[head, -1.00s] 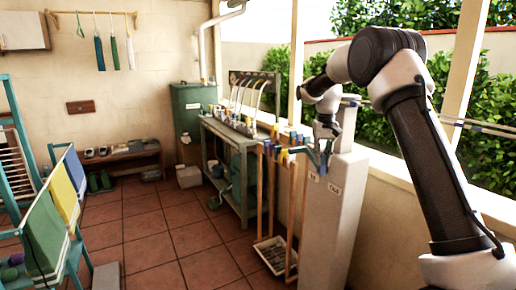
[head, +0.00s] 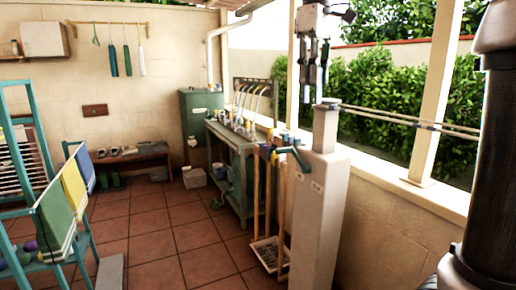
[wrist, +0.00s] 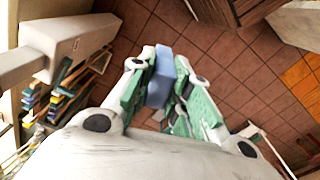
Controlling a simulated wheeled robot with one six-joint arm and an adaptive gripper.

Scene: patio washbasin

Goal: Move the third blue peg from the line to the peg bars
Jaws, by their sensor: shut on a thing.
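My gripper (head: 313,88) hangs pointing down at the top of the head view, above the grey post (head: 322,205). In the wrist view its green-padded fingers (wrist: 160,98) are shut on a blue peg (wrist: 159,80), held clear of other things. The peg is too small to make out in the head view. The line (head: 400,118), a pair of pale cords, runs right from the post; I cannot make out pegs on it. The peg bars (head: 290,158) stick out left of the post, low, with blue and yellow pegs; several coloured pegs (wrist: 35,100) show at the wrist view's left.
A teal bench (head: 240,148) with taps stands behind the peg bars. Wooden-handled tools (head: 268,200) and a tray (head: 268,252) stand below them. A drying rack (head: 45,215) is at left. The tiled floor (head: 150,235) between is clear.

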